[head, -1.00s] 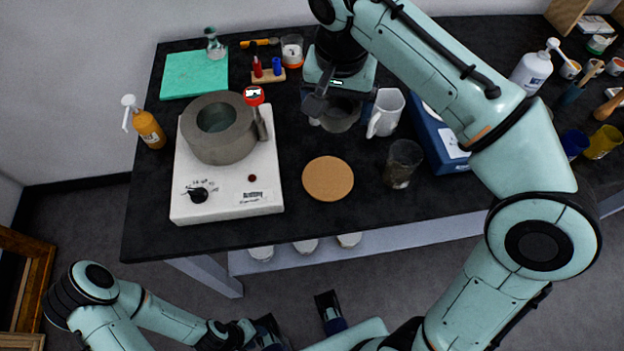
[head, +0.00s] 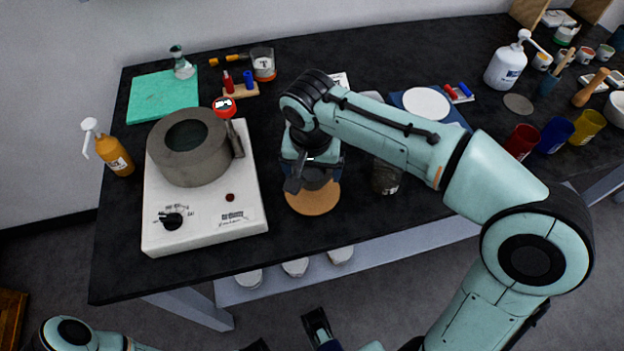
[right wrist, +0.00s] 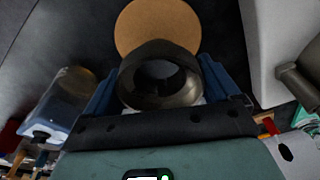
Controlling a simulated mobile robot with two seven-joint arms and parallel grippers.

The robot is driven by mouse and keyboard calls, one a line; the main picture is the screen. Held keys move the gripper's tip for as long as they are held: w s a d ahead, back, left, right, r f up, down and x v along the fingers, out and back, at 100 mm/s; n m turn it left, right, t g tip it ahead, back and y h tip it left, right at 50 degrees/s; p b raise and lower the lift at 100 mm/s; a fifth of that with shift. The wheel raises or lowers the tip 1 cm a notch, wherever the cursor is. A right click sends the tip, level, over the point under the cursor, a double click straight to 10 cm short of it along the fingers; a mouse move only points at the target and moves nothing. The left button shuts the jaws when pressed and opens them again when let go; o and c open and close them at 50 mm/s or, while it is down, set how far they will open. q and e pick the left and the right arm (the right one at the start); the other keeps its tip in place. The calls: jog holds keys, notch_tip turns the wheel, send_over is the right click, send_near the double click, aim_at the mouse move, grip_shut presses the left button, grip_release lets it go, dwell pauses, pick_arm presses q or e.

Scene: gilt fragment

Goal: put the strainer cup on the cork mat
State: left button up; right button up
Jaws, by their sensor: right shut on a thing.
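The strainer cup, a dark grey round cup, sits between the blue fingers of my right gripper (head: 308,178). It shows best in the right wrist view (right wrist: 160,82), with its open mouth towards the camera. The right gripper is shut on it. The round tan cork mat (head: 313,202) lies on the black table, partly hidden behind the gripper and cup. In the right wrist view the mat (right wrist: 157,24) shows just beyond the cup. Whether the cup touches the mat is unclear. My left gripper (head: 287,335) is at the bottom edge, partly cut off, fingers apart, empty.
A white hotplate (head: 245,205) with a grey ring-shaped pot (head: 188,148) stands left of the mat. A dark glass beaker (head: 386,178) stands close to the mat's right. A blue tray (head: 456,118) lies behind to the right. The table's front edge is near the mat.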

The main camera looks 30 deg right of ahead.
jog(key=shift+f+b, duration=0.5)
jog(key=shift+f, duration=1.45)
jog(key=shift+f, duration=0.1)
jog(key=shift+f, duration=0.1)
jog(key=o, duration=0.8)
jog(key=shift+o, duration=0.2)
jog(key=shift+r, duration=0.55)
notch_tip(320, 180, up, 11)
jog(key=s+a+p, duration=0.1)
jog(key=p, duration=0.2)
jog(key=shift+s, duration=0.25)
